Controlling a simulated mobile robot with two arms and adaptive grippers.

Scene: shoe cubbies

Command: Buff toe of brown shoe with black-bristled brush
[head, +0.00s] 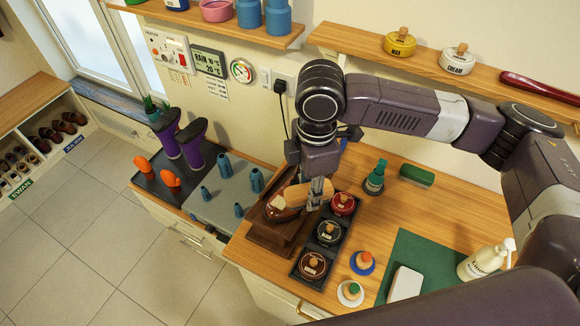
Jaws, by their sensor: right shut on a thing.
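The brown shoe (274,215) sits on a brown wooden stand (262,236) near the counter's left edge. My right gripper (318,192) is shut on a tan wooden-backed brush (298,194), held over the shoe. The brush hides part of the shoe. Its bristles cannot be made out, and I cannot tell whether they touch the shoe. A small cream patch (278,203) shows by the brush's left end. My left gripper is not in view.
A dark tray holds red (343,203), dark (328,232) and brown (313,265) tins right of the stand.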

